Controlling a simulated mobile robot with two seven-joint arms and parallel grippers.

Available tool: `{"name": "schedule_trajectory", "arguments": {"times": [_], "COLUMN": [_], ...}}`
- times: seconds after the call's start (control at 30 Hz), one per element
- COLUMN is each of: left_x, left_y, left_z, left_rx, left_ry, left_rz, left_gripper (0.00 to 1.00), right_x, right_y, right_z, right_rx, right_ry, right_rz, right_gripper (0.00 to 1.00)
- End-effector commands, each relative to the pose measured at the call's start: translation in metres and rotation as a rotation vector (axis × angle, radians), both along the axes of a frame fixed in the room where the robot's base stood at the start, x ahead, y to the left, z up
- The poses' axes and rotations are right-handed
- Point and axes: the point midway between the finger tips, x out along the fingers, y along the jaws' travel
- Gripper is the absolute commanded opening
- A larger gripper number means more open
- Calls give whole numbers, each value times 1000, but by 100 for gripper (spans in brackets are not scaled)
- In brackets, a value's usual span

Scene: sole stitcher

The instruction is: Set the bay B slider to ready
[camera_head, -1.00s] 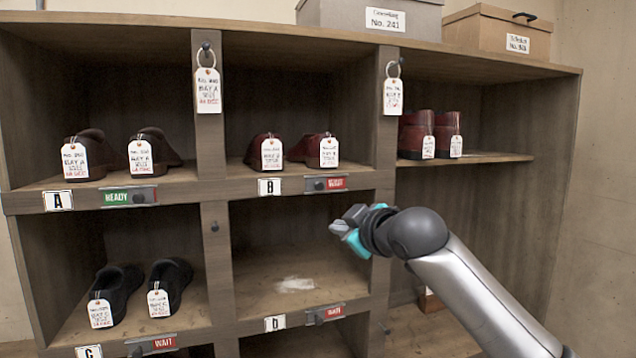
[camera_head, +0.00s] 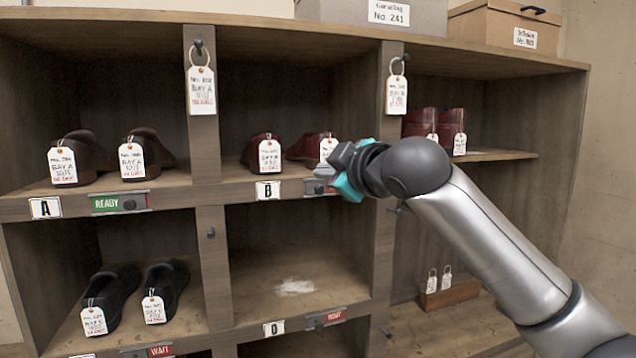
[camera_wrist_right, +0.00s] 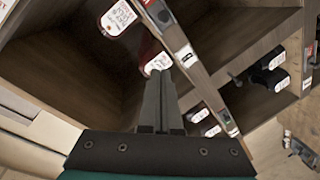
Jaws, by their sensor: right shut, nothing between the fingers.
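The bay B slider (camera_head: 317,188) sits on the shelf rail right of the B label (camera_head: 268,190). Its dark knob is at the left, and a little red shows beside it; my gripper hides part of it and its word. The slider also shows near the top of the right wrist view (camera_wrist_right: 161,16). My right gripper (camera_head: 330,164) is shut and empty, in front of the right end of bay B, just above the slider in the picture. I cannot tell whether it touches. My left gripper is not in view.
Bay A's slider (camera_head: 120,203) shows green READY with its knob at the right. The lower bay D slider (camera_head: 326,318) shows red. Tagged red shoes (camera_head: 262,150) stand above the bay B rail. A hanging tag (camera_head: 397,94) is on the post near my arm.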

Motion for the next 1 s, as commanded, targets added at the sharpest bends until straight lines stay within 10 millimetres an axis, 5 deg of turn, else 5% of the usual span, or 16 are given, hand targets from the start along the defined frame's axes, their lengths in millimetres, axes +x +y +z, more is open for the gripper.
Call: {"name": "schedule_trajectory", "arguments": {"times": [0.7, 1.0], "left_x": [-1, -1], "left_y": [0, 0], "left_z": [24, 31], "left_rx": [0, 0], "left_ry": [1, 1], "left_rz": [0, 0], "left_gripper": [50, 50], "right_x": [78, 92], "right_y": [36, 12], "right_z": [-13, -40], "right_rx": [-1, -3], "right_ry": [0, 0], "right_rz": [-1, -2], "right_gripper": [0, 0]}}
